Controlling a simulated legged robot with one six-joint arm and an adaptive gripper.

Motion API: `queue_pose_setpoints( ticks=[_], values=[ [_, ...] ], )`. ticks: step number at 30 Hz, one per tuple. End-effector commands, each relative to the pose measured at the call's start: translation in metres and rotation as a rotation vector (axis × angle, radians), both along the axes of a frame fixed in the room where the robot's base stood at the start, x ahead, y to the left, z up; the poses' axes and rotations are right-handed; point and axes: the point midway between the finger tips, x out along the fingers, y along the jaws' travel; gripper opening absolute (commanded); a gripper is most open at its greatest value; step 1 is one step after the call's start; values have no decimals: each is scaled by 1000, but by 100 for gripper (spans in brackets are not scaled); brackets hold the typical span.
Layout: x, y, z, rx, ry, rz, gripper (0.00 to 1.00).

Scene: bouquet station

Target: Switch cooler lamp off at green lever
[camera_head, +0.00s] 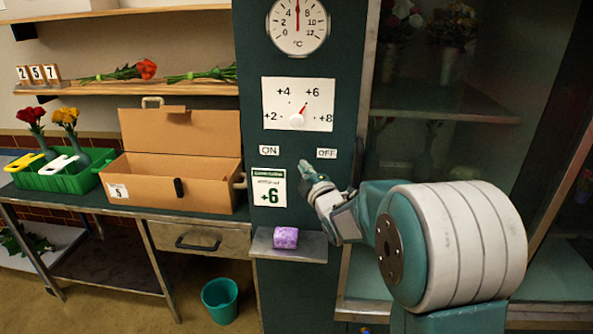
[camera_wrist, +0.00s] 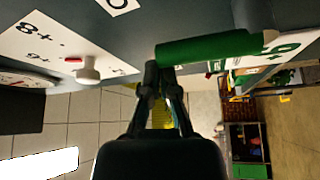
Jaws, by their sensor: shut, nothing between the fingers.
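A green lever (camera_wrist: 210,47) shows in the wrist view as a long bar sticking out from the dark panel. In the head view the lever (camera_head: 305,167) is mostly hidden by my gripper, below and between the white ON label (camera_head: 269,150) and OFF label (camera_head: 327,153). My gripper (camera_head: 308,179) is shut and empty at the lever. In the wrist view its fingertips (camera_wrist: 163,72) are right by one end of the green bar. I cannot tell whether they touch it. The lever's exact tilt is unclear.
On the panel are a temperature dial (camera_head: 298,106), a round thermometer (camera_head: 298,23) and a +6 card (camera_head: 268,188). A small shelf (camera_head: 262,246) below holds a purple roll (camera_head: 286,237). A cardboard box (camera_head: 180,185) sits left.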

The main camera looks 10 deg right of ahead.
Motion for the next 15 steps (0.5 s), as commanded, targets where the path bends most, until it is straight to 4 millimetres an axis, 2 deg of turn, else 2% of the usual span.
queue_pose_setpoints(
  ticks=[15],
  values=[
    [-10,-31,-5,417,-134,-1,0]
  ],
)
